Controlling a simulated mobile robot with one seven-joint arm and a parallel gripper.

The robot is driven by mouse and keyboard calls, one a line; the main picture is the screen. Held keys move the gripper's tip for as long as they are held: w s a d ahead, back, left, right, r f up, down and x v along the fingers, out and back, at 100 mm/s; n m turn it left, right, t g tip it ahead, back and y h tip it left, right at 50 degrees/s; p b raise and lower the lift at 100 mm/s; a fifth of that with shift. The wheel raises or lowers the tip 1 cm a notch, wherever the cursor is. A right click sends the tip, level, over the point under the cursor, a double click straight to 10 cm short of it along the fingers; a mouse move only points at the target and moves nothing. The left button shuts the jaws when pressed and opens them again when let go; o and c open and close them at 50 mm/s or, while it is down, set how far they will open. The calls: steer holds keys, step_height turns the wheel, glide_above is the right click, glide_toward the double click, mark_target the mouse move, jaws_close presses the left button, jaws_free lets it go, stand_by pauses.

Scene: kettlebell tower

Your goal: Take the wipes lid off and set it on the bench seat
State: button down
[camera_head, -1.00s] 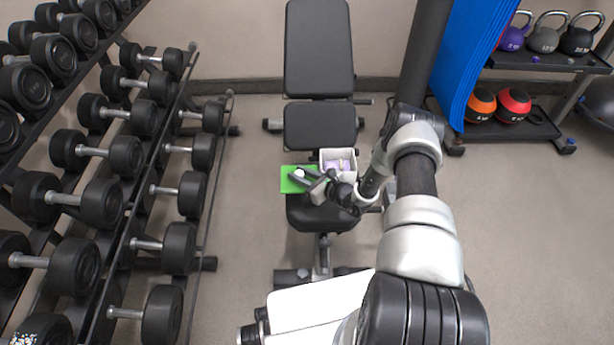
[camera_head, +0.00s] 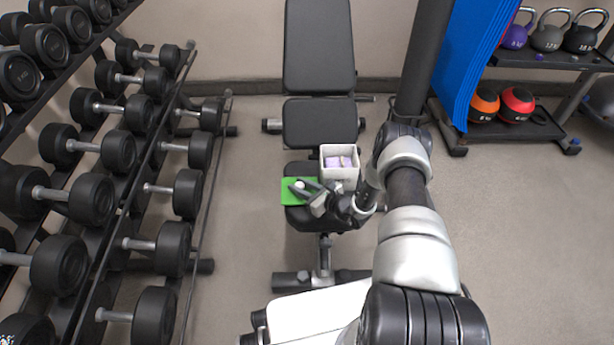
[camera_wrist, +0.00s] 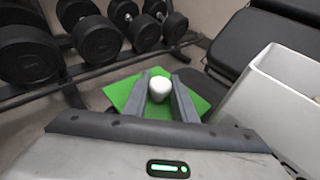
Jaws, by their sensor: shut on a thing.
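The wipes lid is a flat green square (camera_head: 288,198) with a round white knob (camera_wrist: 160,88) on top. My gripper (camera_head: 300,186) is shut on the knob, with one finger on each side. The lid is over the left part of the black bench seat (camera_head: 310,219), its left edge sticking out past it; I cannot tell whether it touches the seat. The wipes box (camera_head: 325,174), white and uncovered, stands on the seat just right of the lid, with lilac contents inside. In the wrist view the lid (camera_wrist: 125,95) is beyond my fingers and the box (camera_wrist: 262,108) is at right.
A dumbbell rack (camera_head: 205,160) stands left of the bench, with floor between them. The raised backrest (camera_head: 318,45) is behind. A dark post (camera_head: 425,60), blue mats (camera_head: 475,60) and a kettlebell shelf (camera_head: 545,62) are at the right.

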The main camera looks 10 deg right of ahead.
steer(key=shift+f, duration=0.5)
steer(key=c, duration=1.2)
jaws_free()
steer(key=c, duration=0.4)
steer(key=p+v, duration=0.3)
steer(key=v, duration=0.6)
steer(key=shift+p, duration=0.35)
